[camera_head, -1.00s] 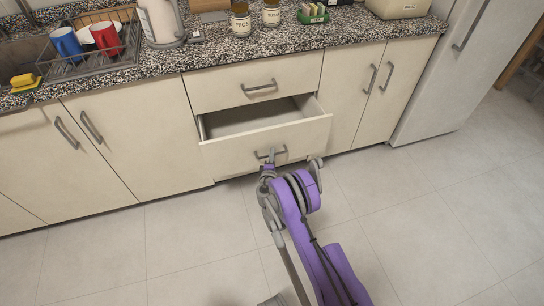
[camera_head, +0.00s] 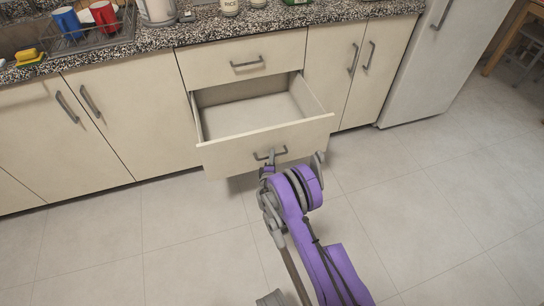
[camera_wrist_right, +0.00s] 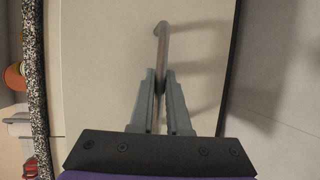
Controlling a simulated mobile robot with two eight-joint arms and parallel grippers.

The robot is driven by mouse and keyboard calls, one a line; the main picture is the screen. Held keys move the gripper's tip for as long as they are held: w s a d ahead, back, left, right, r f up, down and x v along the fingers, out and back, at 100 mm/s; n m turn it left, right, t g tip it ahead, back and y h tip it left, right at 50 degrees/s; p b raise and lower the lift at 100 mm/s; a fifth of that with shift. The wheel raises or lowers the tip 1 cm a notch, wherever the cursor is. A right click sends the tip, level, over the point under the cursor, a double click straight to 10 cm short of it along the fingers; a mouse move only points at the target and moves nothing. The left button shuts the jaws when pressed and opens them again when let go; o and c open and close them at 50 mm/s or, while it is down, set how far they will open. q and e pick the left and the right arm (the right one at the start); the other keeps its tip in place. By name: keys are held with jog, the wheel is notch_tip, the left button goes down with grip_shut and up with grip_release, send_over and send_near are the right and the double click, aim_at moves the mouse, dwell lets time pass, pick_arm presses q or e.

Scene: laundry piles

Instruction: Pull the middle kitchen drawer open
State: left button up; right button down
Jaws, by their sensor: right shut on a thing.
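The middle kitchen drawer (camera_head: 222,151) stands well open in the head view, below a shut top drawer. Its inside (camera_head: 250,115) looks empty. My right gripper (camera_head: 268,160) is at the drawer's front, on its grey bar handle (camera_head: 283,152). In the right wrist view the two fingers (camera_wrist_right: 159,95) are shut on the handle (camera_wrist_right: 161,40), one on each side of the bar. The drawer front (camera_wrist_right: 100,60) fills much of that view. My left gripper is not in view.
The top drawer (camera_head: 215,68) is shut. Cupboard doors (camera_head: 110,130) flank the drawers, shut. A speckled worktop (camera_head: 190,35) holds a dish rack with mugs (camera_head: 103,15). A fridge (camera_head: 410,75) stands at the right. The tiled floor (camera_head: 190,240) in front is clear.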

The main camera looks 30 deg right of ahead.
dwell(0.3)
jog(key=c, duration=1.2)
grip_release()
jog(key=shift+o, duration=0.2)
jog(key=v, duration=1.1)
jog(key=shift+b, duration=0.3)
jog(key=shift+w, duration=0.1)
